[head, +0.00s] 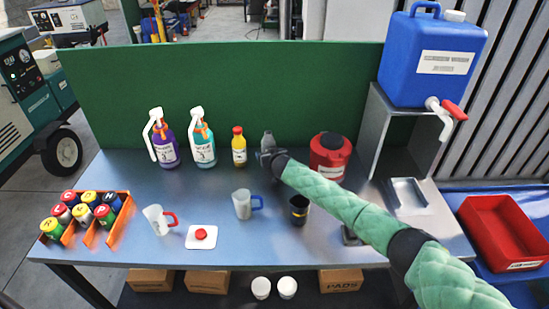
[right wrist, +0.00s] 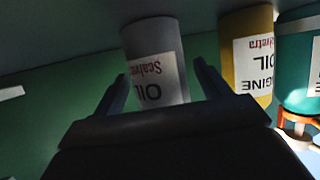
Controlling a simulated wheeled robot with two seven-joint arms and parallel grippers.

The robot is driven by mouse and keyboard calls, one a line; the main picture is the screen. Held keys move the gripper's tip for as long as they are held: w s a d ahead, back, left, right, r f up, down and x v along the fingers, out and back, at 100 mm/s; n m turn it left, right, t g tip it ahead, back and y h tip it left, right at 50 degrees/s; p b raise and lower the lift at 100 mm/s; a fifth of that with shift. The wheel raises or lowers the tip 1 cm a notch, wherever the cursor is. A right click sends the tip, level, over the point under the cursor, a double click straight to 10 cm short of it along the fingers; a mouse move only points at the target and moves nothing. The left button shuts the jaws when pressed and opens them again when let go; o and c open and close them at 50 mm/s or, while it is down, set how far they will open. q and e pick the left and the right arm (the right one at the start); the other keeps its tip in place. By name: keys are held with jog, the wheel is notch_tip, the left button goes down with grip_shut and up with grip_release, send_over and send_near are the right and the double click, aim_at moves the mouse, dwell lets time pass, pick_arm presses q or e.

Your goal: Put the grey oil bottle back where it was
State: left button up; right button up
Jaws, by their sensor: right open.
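The grey oil bottle (head: 267,140) stands upright at the back of the metal table, before the green panel and right of the yellow bottle (head: 239,150). My right gripper (head: 267,156) is just in front of it and hides its lower part. In the right wrist view, which is upside down, the grey bottle (right wrist: 152,45) with its OIL label shows between the two spread fingers of my right gripper (right wrist: 160,78). The fingers are open; I cannot tell whether they touch the bottle. My left gripper is not in view.
A red canister (head: 329,160) stands right of the gripper. A black cup (head: 299,212) is close to my right forearm. The yellow bottle also shows close by in the wrist view (right wrist: 247,50). A clear jug (head: 242,205) stands in front.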

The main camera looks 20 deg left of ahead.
jog(key=p+v, duration=0.2)
jog(key=shift+s+d+r, duration=0.2)
jog(key=shift+r, duration=0.1)
jog(key=p+v, duration=0.2)
jog(key=v, duration=0.1)
jog(key=shift+s+d+r+p, duration=0.1)
jog(key=shift+s+d+p, duration=0.1)
jog(key=shift+p, duration=0.2)
jog(key=v, duration=0.3)
jog(key=shift+s+d, duration=0.15)
jog(key=shift+s, duration=0.15)
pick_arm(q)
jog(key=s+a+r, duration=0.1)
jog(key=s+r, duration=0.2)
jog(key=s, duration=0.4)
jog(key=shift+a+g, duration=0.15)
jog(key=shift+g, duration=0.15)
pick_arm(e)
jog(key=shift+s+d+r, duration=0.3)
jog(key=shift+s+d, duration=0.1)
jog(key=shift+s, duration=0.15)
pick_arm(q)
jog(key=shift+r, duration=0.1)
